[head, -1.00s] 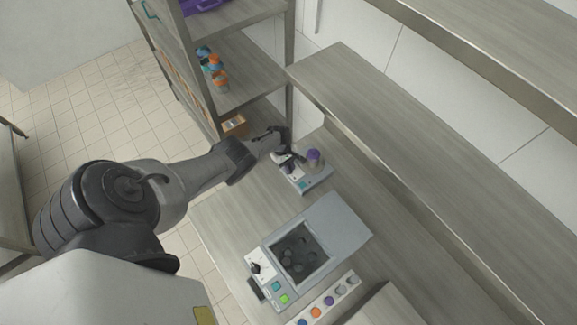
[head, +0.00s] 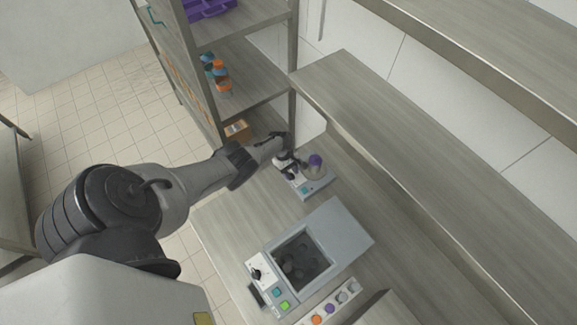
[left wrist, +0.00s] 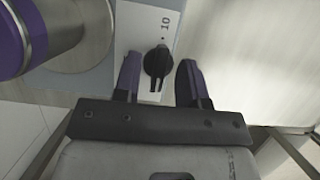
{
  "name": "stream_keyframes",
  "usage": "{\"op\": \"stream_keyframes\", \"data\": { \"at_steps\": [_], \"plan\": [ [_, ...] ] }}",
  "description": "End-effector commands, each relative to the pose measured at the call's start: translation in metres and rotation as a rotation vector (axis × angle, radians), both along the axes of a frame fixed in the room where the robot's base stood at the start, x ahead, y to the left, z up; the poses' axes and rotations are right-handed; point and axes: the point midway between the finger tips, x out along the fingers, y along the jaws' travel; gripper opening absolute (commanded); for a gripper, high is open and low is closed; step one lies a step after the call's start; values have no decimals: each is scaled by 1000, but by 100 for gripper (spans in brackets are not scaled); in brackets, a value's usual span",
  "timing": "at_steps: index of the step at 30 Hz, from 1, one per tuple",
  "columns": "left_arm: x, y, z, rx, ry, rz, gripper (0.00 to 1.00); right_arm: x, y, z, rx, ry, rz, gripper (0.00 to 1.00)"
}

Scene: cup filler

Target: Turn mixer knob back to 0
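The mixer (head: 318,187) is a small grey machine with a white panel at the far end of the counter; a purple-topped cup (head: 315,161) sits on it. Its black knob (left wrist: 157,62) is in the upper middle of the left wrist view, on the white panel below a printed "10". A narrow part of the knob points down in that view. My left gripper (left wrist: 158,76) is open, one finger on each side of the knob, with gaps visible on both sides. In the head view the left gripper (head: 287,160) is small and covers part of the panel. My right gripper is out of view.
A grey machine (head: 345,235) with a dark open basin and its own black knob (head: 257,273) stands nearer on the counter. A strip with colored caps (head: 316,320) lies beside it. A shelf rack (head: 262,85) stands beyond, and a long shelf (head: 400,150) runs on the right.

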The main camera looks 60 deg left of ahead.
Motion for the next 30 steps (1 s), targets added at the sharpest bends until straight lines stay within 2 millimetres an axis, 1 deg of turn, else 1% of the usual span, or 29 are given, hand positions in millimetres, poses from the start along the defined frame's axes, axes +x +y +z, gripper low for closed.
{"op": "stream_keyframes", "data": {
  "at_steps": [5, 10, 14, 18, 24, 30],
  "plan": [
    [-1, 9, 25, 3, -1, 1, 38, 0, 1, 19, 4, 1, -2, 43],
    [-4, 22, 58, 3, -1, -1, 38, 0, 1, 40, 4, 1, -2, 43],
    [-5, 32, 81, 3, -2, 0, 38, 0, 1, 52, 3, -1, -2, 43],
    [-7, 41, 102, 2, -1, 0, 38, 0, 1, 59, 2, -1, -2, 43],
    [-7, 49, 117, 1, -2, 1, 38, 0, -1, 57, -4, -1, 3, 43],
    [-8, 52, 125, 0, -1, 1, 38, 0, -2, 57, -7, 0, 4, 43]
  ]
}}
